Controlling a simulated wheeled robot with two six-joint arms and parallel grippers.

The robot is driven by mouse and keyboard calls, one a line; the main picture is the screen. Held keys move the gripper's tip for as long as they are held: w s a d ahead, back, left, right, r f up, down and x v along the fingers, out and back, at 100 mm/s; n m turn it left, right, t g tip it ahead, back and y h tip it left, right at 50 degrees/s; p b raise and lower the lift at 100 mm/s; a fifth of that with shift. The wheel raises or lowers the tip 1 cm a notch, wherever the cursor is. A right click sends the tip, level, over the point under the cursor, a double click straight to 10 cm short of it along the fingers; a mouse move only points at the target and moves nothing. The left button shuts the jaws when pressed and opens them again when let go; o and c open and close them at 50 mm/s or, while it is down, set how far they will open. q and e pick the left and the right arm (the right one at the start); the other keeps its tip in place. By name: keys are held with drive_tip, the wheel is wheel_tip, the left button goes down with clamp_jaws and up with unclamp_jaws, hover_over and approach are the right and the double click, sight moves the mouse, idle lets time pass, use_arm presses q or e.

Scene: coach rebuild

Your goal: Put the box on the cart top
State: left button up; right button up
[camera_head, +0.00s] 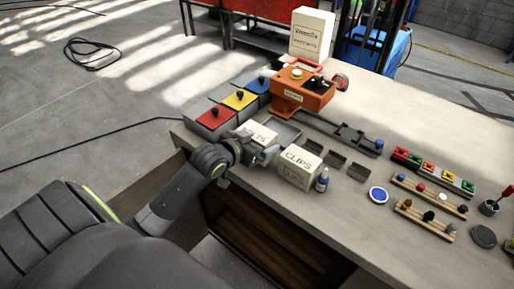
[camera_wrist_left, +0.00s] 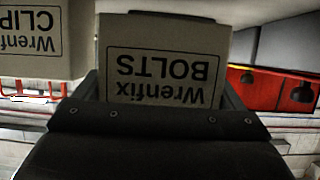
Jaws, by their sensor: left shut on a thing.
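A white box labelled Wrenfix BOLTS (camera_head: 261,132) is at the workbench's near-left part. It fills the middle of the left wrist view (camera_wrist_left: 165,75), its label upside down there. My left gripper (camera_head: 257,150) is shut on this box, with a dark finger on each side of it. The gripper hides part of the box in the head view, and I cannot tell whether the box touches the bench. A similar CLIPS box (camera_head: 297,172) stands to its right, also at the upper left of the wrist view (camera_wrist_left: 35,40). I cannot clearly identify the cart top. My right gripper is not seen.
The workbench (camera_head: 345,213) holds red, yellow and blue bins (camera_head: 240,100), an orange machine (camera_head: 298,92), a small bottle (camera_head: 322,180) and racks of small parts (camera_head: 430,196). A tall white box (camera_head: 311,38) stands at the back. Open floor lies left.

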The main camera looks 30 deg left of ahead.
use_arm(q)
drive_tip(key=shift+f, duration=1.4)
drive_tip(key=shift+f, duration=0.15)
drive_tip(key=o, duration=1.1)
drive_tip(key=shift+s, duration=0.1)
drive_tip(key=shift+s, duration=0.1)
drive_tip(key=v, duration=1.2)
